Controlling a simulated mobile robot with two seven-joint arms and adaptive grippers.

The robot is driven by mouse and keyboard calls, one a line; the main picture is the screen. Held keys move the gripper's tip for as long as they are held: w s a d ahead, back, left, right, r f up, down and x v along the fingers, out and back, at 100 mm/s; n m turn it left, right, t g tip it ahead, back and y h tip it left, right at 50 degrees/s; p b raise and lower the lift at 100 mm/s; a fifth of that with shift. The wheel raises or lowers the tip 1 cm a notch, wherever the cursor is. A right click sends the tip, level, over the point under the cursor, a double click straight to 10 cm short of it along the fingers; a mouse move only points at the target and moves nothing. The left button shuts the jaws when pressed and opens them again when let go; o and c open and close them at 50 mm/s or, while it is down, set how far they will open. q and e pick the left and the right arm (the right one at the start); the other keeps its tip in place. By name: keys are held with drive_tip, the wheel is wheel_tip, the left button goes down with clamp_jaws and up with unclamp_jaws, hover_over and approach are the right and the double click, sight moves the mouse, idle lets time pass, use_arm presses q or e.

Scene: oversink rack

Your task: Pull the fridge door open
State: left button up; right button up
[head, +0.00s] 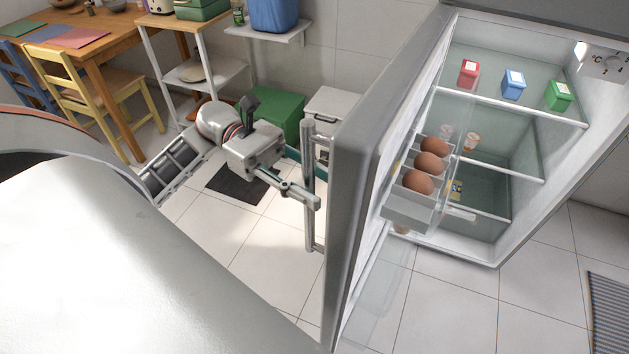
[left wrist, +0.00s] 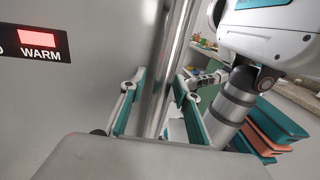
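The fridge door (head: 372,140) stands wide open, swung out toward me, with the lit interior (head: 480,110) showing on its right. Its upright bar handle (head: 309,225) is on the outer face. My left gripper (head: 303,178) is at the handle's middle, with one finger on the near side and the other partly hidden behind the bar. In the left wrist view the bar (left wrist: 173,60) passes between the two fingers (left wrist: 160,92). The fingers look spread, with a small gap beside the bar. The right gripper is not clearly visible in either view.
Several brown eggs (head: 431,161) sit in the door shelf (head: 412,212). Red (head: 468,74), blue (head: 513,84) and green (head: 558,95) cartons stand on the top shelf. A green box (head: 275,113) and white cabinet (head: 335,103) stand behind the handle. Floor (head: 450,290) below the fridge is clear.

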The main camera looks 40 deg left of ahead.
use_arm(q)
clamp_jaws()
drive_tip(key=a+m+g+b, duration=0.2)
drive_tip(key=a+g+b, duration=0.1)
drive_tip(key=a+b, duration=0.9)
drive_tip(key=shift+w+g+y, duration=0.3)
drive_tip(key=shift+w+g, duration=0.1)
drive_tip(key=shift+w, duration=0.05)
use_arm(e)
drive_tip(key=shift+y, duration=0.5)
drive_tip(key=a+f, duration=0.1)
drive_tip(key=w+a+f, duration=0.1)
drive_tip(key=f, duration=0.1)
drive_tip(key=shift+w+a, duration=0.15)
drive_tip(key=shift+a, duration=0.2)
use_arm(q)
unclamp_jaws()
drive_tip(key=shift+d, duration=0.1)
use_arm(e)
drive_tip(key=shift+d+f, duration=0.1)
